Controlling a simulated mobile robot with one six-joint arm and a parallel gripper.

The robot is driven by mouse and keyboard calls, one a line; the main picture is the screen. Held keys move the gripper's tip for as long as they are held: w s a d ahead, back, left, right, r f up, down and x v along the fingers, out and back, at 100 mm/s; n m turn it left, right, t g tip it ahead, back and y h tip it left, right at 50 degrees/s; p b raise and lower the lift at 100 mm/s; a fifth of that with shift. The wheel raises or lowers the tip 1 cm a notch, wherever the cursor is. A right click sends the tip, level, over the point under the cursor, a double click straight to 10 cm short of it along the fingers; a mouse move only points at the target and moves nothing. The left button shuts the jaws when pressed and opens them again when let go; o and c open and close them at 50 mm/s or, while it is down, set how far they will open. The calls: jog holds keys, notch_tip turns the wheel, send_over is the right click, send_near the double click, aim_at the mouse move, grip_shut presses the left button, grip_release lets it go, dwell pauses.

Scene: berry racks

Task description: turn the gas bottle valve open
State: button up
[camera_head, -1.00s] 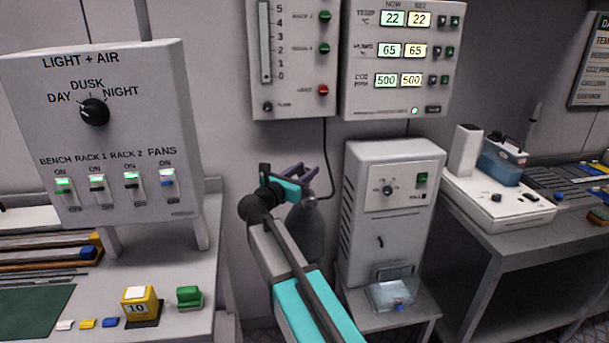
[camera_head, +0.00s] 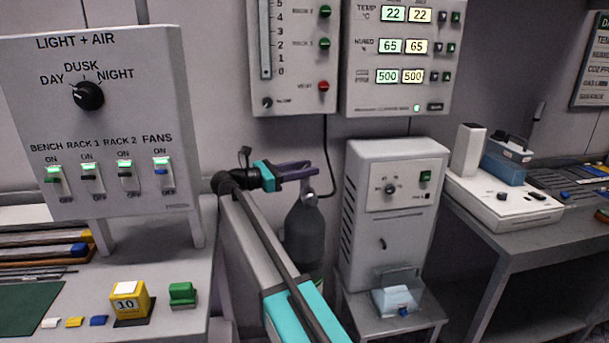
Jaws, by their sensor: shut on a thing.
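The grey gas bottle (camera_head: 304,240) stands upright on the floor between the left bench and the white cabinet. Its metal neck fitting (camera_head: 309,197) shows at the top. The valve itself is mostly hidden by my fingers. My gripper (camera_head: 305,171), with a teal body and purple fingers, is right at the top of the bottle, coming from the left. Its fingers lie nearly level, pointing right, and are shut on the valve. How far the valve is turned cannot be made out.
The white cabinet (camera_head: 392,200) stands close on the right, with a small stand (camera_head: 395,322) before it. The light and air panel (camera_head: 95,130) and bench are on the left. The control box (camera_head: 403,55) hangs above. A dark hose (camera_head: 326,150) runs down the wall behind the bottle.

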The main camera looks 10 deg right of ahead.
jog(key=shift+w+f+m+g+h+b, duration=0.15)
jog(key=shift+m+g+b, duration=0.55)
jog(key=shift+g, duration=0.4)
jog(key=shift+w+r+m+g+h+b, duration=0.15)
jog(key=shift+m+g+b, duration=0.5)
jog(key=shift+g, duration=0.45)
jog(key=shift+s+m+g+b, duration=0.2)
jog(key=shift+m+g+b, duration=0.3)
jog(key=shift+g, duration=0.3)
jog(key=shift+s+d+m+g, duration=0.1)
jog(key=shift+m+g, duration=0.15)
jog(key=shift+g, duration=0.05)
jog(key=o, duration=1)
